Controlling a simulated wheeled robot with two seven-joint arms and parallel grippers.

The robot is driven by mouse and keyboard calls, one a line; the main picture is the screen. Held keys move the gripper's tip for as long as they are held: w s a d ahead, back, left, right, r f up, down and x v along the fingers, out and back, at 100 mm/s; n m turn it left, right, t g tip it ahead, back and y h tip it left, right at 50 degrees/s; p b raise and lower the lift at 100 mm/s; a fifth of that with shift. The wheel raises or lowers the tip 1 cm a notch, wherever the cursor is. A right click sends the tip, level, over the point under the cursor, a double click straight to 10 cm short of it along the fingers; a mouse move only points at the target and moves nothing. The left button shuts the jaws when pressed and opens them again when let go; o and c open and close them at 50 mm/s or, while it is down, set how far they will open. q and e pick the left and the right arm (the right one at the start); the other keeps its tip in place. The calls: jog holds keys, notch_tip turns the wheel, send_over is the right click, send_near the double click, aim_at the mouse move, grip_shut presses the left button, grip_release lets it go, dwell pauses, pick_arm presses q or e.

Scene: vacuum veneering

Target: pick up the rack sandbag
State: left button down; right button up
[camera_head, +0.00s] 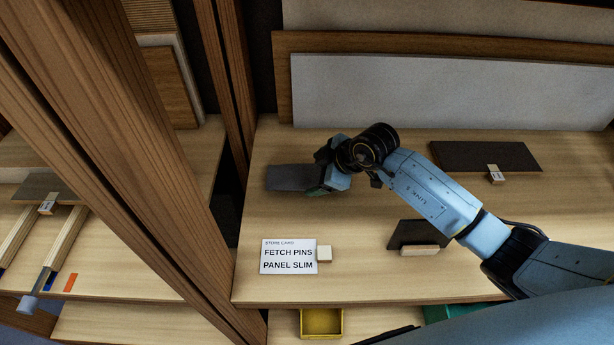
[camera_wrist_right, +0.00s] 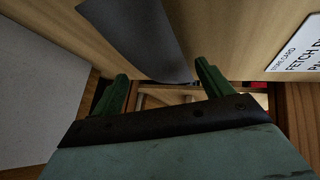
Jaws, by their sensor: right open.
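A dark grey, flat, slightly bowed piece (camera_head: 290,178), which may be the rack sandbag, lies on the wooden shelf (camera_head: 370,285). It also shows in the right wrist view (camera_wrist_right: 140,38), with its near end between the fingers. My right gripper (camera_head: 320,178) is at the right end of this piece, and its arm comes in from the right. In the right wrist view its two green fingers (camera_wrist_right: 160,85) stand wide apart with nothing clamped. I cannot tell whether they touch the piece. My left gripper is not in view.
A white card (camera_head: 289,257) and a small pale block (camera_head: 324,253) lie in front. Dark panels lie at the right (camera_head: 470,155) and front right (camera_head: 408,233). A large pale board (camera_head: 440,95) stands behind. A thick wooden post (camera_head: 125,130) stands left. A yellow bin (camera_head: 321,322) sits below.

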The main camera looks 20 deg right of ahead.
aim_at(310, 175)
jog(key=shift+x, duration=1.9)
jog(key=shift+w, duration=0.1)
jog(key=shift+c, duration=0.2)
